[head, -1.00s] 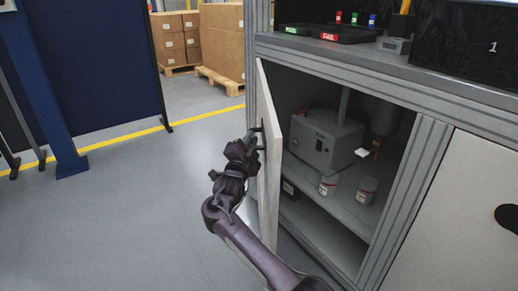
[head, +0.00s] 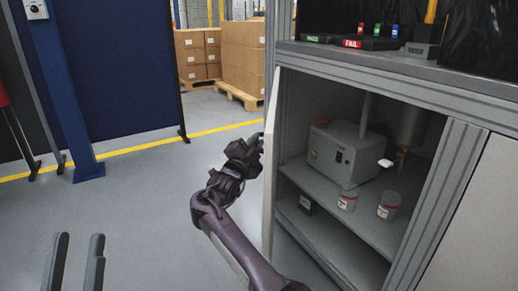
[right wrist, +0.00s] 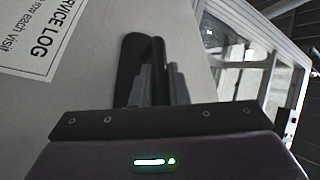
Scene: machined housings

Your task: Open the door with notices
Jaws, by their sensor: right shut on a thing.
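The door with notices (head: 269,190) is a pale panel standing open on the left side of the cabinet, seen nearly edge-on in the head view. In the right wrist view its face (right wrist: 90,85) carries a printed notice headed "SERVICE LOG" (right wrist: 45,35). My right gripper (head: 260,143) is at the door's outer side, shut on the dark door handle (right wrist: 130,68); the grip is partly hidden in the head view. My left gripper (head: 75,262) shows at the bottom left of the head view, its two fingers apart and empty, away from the door.
The open cabinet (head: 345,215) holds a grey machine (head: 340,152) and two small labelled jars (head: 388,206) on its shelf. Coloured items and black trays (head: 370,43) lie on the bench top. A blue partition (head: 110,70) and cartons (head: 245,55) stand behind. Floor left of the door is clear.

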